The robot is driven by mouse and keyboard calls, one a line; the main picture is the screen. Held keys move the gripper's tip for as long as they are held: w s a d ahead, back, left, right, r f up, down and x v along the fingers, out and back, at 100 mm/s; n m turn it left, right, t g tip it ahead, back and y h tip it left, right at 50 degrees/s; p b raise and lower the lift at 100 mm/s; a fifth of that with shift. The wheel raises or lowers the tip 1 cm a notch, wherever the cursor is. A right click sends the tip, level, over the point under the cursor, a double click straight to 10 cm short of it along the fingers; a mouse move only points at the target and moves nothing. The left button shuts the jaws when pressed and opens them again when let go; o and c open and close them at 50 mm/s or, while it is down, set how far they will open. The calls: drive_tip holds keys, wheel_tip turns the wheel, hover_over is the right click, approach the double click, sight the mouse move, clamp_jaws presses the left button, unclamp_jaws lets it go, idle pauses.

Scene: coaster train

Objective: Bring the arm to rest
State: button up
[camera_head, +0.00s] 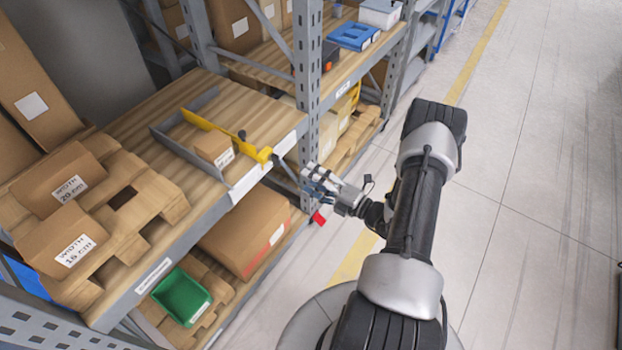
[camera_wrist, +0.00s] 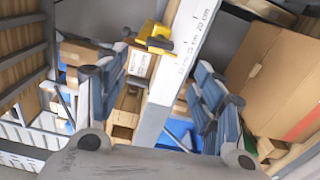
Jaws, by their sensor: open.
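My gripper (camera_head: 318,183) is in front of the shelf rack, just right of the front edge of the wooden shelf. In the wrist view my gripper (camera_wrist: 160,88) has its two blue-grey fingers spread apart with nothing held between them. My arm is bent and reaches from the lower right toward the rack. A small box (camera_head: 213,148) stands on the shelf between a grey rail and a yellow sliding piece (camera_head: 225,137). The yellow piece also shows in the wrist view (camera_wrist: 152,38), beyond the fingers.
The rack's upright post (camera_head: 307,90) stands close to my gripper. Boxes marked with widths (camera_head: 66,190) sit on a pallet at the left. A green bin (camera_head: 181,297) and a large carton (camera_head: 245,230) are on the lower shelf. The aisle floor (camera_head: 540,180) at right is clear.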

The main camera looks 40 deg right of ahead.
drive_tip(key=s+a+r+n+g+y, duration=0.1)
drive_tip(key=a+r+n+g+y, duration=0.75)
drive_tip(key=a+r+n, duration=0.9)
drive_tip(key=s+a+r+n+g+h, duration=0.5)
drive_tip(key=s+a+n+g, duration=0.4)
drive_tip(key=n, duration=0.4)
drive_tip(key=s+d+r+n+t+h, duration=0.2)
drive_tip(key=s+n+h, duration=0.3)
drive_tip(key=n, duration=0.4)
drive_tip(key=s+d+r+n+t+h, duration=0.3)
drive_tip(key=s+r+n+h, duration=0.1)
drive_tip(key=n, duration=0.5)
drive_tip(key=s+r, duration=0.1)
drive_tip(key=s, duration=0.1)
drive_tip(key=shift+s+d+r+n+h, duration=0.2)
drive_tip(key=shift+s+r+n+h, duration=0.05)
drive_tip(key=shift+s+n+h, duration=0.15)
